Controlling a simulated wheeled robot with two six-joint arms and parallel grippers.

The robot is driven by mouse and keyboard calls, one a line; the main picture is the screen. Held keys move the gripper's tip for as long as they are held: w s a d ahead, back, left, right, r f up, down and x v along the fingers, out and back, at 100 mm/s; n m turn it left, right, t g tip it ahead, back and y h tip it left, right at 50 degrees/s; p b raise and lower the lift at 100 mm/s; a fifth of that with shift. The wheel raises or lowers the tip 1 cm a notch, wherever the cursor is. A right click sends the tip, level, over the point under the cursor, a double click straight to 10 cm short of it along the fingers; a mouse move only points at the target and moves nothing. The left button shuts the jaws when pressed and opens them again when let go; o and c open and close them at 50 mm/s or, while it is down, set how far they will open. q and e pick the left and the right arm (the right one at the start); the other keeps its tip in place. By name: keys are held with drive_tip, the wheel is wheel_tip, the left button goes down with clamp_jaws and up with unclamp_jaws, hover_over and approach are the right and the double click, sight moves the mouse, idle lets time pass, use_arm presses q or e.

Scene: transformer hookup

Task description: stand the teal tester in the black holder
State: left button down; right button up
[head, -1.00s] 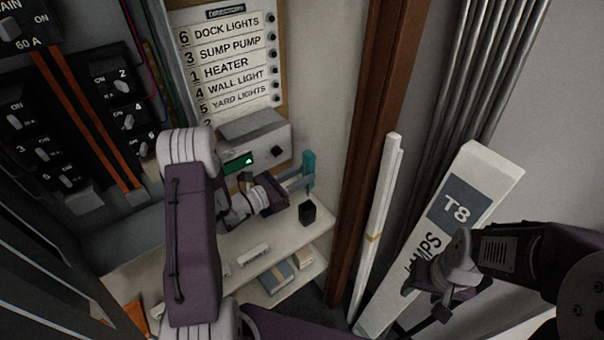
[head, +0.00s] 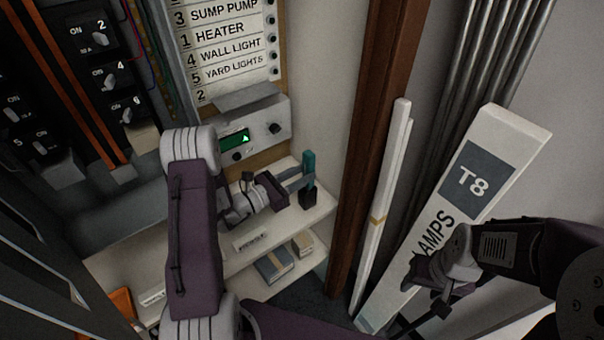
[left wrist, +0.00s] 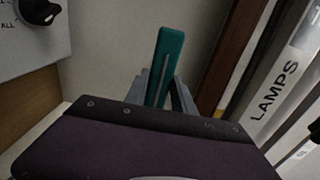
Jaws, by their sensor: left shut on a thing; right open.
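The teal tester (head: 309,164) stands upright in the grip of my left gripper (head: 302,181), above the right part of the shelf. In the left wrist view the tester (left wrist: 166,62) rises between the two grey fingers (left wrist: 165,96), leaning slightly to the right in the picture. The black holder (head: 308,199) stands on the shelf directly below the tester. The tester's lower end meets the holder's top in the head view; I cannot tell whether it is inside. My right gripper (head: 424,299) is open and empty, far to the right.
The upper shelf (head: 285,221) has a small label; boxes (head: 274,266) lie on the lower shelf. A grey device (head: 250,133) with a green display is behind my left gripper. A brown post (head: 365,150), white tubes and a T8 lamp box (head: 455,200) stand to the right.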

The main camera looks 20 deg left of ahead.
use_arm(q)
drive_tip(key=c, duration=1)
unclamp_jaws()
drive_tip(key=shift+o, duration=0.2)
drive_tip(key=v, duration=0.9)
drive_tip(key=shift+b, duration=0.3)
